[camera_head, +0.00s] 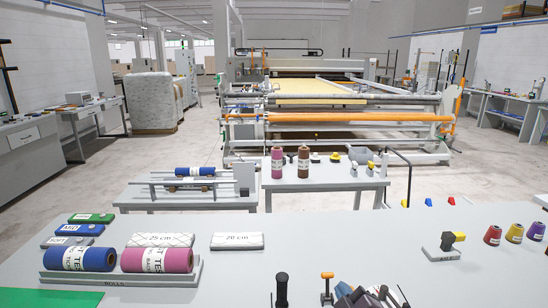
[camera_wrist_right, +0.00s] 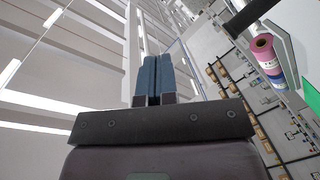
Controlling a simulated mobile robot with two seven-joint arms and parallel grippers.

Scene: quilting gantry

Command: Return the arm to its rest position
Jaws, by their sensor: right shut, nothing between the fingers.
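My right gripper (camera_head: 345,291) shows at the bottom edge of the head view, low at the front of the grey table (camera_head: 225,275), with only a small dark part in frame. In the right wrist view its two blue fingers (camera_wrist_right: 153,78) are pressed together with nothing between them. That view is tilted, with the ceiling on the left. My left gripper is in neither view.
A blue roll (camera_head: 80,259) and a pink roll (camera_head: 157,260) lie in a rack at the left. A black upright handle (camera_head: 282,288) and an orange-topped tool (camera_head: 327,286) stand near my right gripper. Coloured cones (camera_head: 514,233) stand at the right. The table's middle is mostly clear.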

